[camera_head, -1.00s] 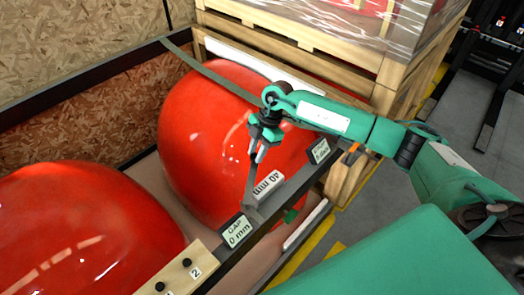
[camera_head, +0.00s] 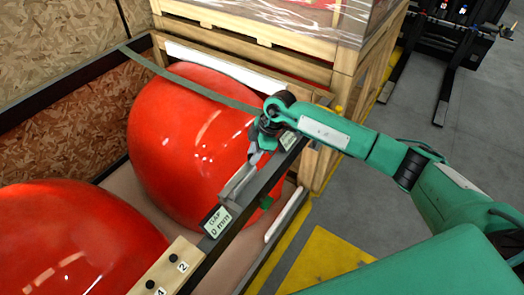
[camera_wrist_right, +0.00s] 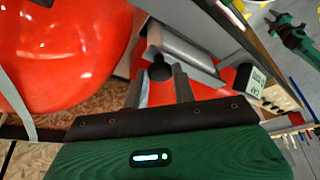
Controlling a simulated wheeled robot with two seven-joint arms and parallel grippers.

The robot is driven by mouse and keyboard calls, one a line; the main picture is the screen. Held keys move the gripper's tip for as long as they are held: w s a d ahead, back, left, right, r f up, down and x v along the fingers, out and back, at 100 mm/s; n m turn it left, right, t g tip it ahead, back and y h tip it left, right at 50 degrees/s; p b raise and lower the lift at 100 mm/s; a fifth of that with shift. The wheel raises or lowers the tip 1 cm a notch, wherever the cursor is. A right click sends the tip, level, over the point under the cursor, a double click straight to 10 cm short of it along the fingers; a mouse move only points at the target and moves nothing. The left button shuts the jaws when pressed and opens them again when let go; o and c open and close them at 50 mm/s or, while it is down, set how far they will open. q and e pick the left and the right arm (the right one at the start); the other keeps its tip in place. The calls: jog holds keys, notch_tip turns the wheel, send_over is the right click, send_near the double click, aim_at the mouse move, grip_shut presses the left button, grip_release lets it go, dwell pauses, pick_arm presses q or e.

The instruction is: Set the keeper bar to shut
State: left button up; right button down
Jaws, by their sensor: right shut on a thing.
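The keeper bar (camera_head: 240,182) is a grey metal bar at the dark rail (camera_head: 262,185) in front of the far red nosecone (camera_head: 190,130). In the head view it lies nearly along the rail. Its black knob (camera_wrist_right: 160,70) shows in the right wrist view, beside the silver bar (camera_wrist_right: 185,48). My right gripper (camera_head: 256,156) reaches down at the bar's far end, its two fingers (camera_wrist_right: 160,88) on either side of the knob. Whether the bar is fully seated is hidden by the gripper. My left gripper is not in view.
A "GAP 0 mm" sign (camera_head: 215,220) stands on the rail by the bar's near end; another sign (camera_head: 288,140) is behind my gripper. A second red nosecone (camera_head: 70,240) is at lower left. A wooden crate (camera_head: 330,75) stands behind. Floor at right is open.

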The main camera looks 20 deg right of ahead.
dwell(0.4)
jog(key=c, duration=1.1)
grip_release()
jog(key=shift+s+d, duration=0.1)
jog(key=b+v, duration=0.4)
jog(key=v, duration=1)
